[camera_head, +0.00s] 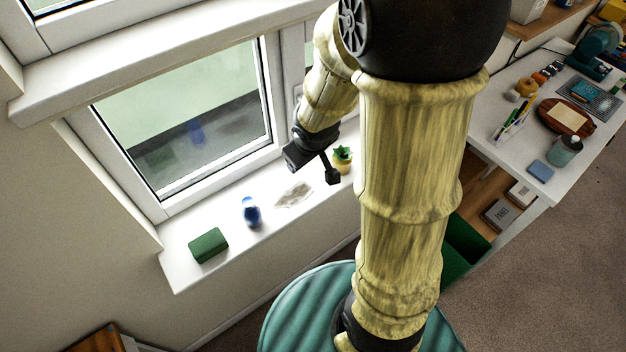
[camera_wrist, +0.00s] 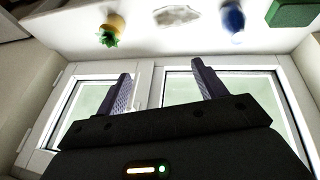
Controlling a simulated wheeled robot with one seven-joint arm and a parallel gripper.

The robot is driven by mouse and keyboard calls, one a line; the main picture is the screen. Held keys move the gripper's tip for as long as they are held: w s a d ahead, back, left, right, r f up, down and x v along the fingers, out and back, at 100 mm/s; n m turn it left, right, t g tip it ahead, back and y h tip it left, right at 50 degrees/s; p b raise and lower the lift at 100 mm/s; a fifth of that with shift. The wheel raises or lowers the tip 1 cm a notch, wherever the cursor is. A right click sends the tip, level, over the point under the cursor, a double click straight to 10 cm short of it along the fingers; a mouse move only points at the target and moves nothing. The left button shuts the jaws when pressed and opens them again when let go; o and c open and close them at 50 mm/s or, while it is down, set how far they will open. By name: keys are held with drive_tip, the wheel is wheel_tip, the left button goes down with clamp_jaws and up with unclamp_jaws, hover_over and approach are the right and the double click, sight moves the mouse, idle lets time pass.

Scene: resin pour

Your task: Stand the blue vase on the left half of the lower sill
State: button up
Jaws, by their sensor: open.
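The blue vase (camera_head: 251,212) stands upright on the lower sill (camera_head: 178,254), left of the sill's middle, between a green block and a pale flat piece. In the wrist view the vase (camera_wrist: 232,18) shows at the top, right of centre. My gripper (camera_head: 318,174) is above the sill to the right of the vase, near the potted plant. In the wrist view its two fingers (camera_wrist: 162,85) are spread apart with nothing between them. The vase is clear of my gripper.
A green block (camera_head: 208,245) lies at the sill's left end. A pale irregular piece (camera_head: 294,195) lies right of the vase. A small plant in a yellow pot (camera_head: 342,160) stands further right. An upper sill (camera_head: 150,55) juts out above. A cluttered white desk (camera_head: 490,110) is at right.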

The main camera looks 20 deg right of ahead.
drive_tip(key=s+a+r+m+g, duration=0.1)
drive_tip(key=s+m, duration=0.3)
drive_tip(key=s, duration=0.4)
drive_tip(key=shift+s+a+r+g+y, duration=0.2)
drive_tip(key=shift+a+g+y, duration=0.1)
drive_tip(key=shift+a+g, duration=0.25)
